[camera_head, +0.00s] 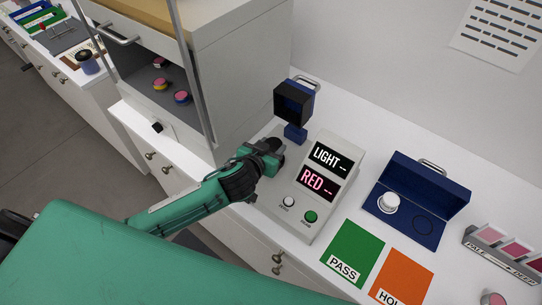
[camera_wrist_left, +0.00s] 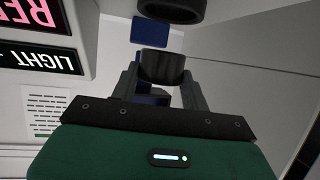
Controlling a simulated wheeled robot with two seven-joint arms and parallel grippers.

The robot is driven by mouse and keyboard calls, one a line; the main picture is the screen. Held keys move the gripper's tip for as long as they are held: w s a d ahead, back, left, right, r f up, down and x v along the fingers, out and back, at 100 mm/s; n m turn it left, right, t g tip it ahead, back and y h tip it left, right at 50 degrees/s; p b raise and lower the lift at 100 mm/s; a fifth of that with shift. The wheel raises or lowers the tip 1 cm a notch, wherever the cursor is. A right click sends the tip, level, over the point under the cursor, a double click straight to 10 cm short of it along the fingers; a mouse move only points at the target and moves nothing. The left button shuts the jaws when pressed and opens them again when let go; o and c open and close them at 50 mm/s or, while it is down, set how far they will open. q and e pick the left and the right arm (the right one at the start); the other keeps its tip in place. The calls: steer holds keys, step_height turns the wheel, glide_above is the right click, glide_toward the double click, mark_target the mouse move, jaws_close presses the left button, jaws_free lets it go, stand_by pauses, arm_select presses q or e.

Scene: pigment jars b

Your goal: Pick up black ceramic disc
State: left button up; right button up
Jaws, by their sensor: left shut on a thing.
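My left gripper (camera_head: 279,147) reaches in beside the display instrument, below the blue-and-black measuring head (camera_head: 295,101). In the left wrist view, its fingers (camera_wrist_left: 165,84) are shut on a dark, short round piece, the black ceramic disc (camera_wrist_left: 163,67). The disc is held just below a dark round part (camera_wrist_left: 170,8) at the top of that view. In the head view I cannot make out the disc at the gripper. The open blue case (camera_head: 411,234) holds a white disc (camera_head: 388,203) on the left and an empty-looking round recess (camera_head: 424,224) on the right. My right gripper is not in view.
The display instrument (camera_head: 322,214) reads LIGHT and RED. A green PASS mat (camera_head: 352,250) and an orange mat (camera_head: 402,278) lie in front. A pink swatch rack (camera_head: 504,246) stands right. A cabinet (camera_head: 235,70) with pigment jars (camera_head: 181,97) stands left.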

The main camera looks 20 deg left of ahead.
arm_select(q)
step_height(320, 180, up, 14)
steer(key=b, duration=0.2)
steer(key=s+a+f+n+y+b, duration=0.2)
steer(key=s+a+f, duration=0.2)
steer(key=s+a, duration=0.15)
step_height(320, 180, up, 5)
steer(key=m+h+p, duration=0.2)
glide_above(271, 147)
step_height(271, 147, down, 16)
steer(key=p, duration=0.2)
steer(key=shift+r+p, duration=0.25)
steer(key=shift+p, duration=0.05)
step_height(271, 147, down, 4)
steer(key=shift+r+p, duration=0.1)
steer(key=shift+p, duration=0.5)
steer(key=shift+s, duration=0.1)
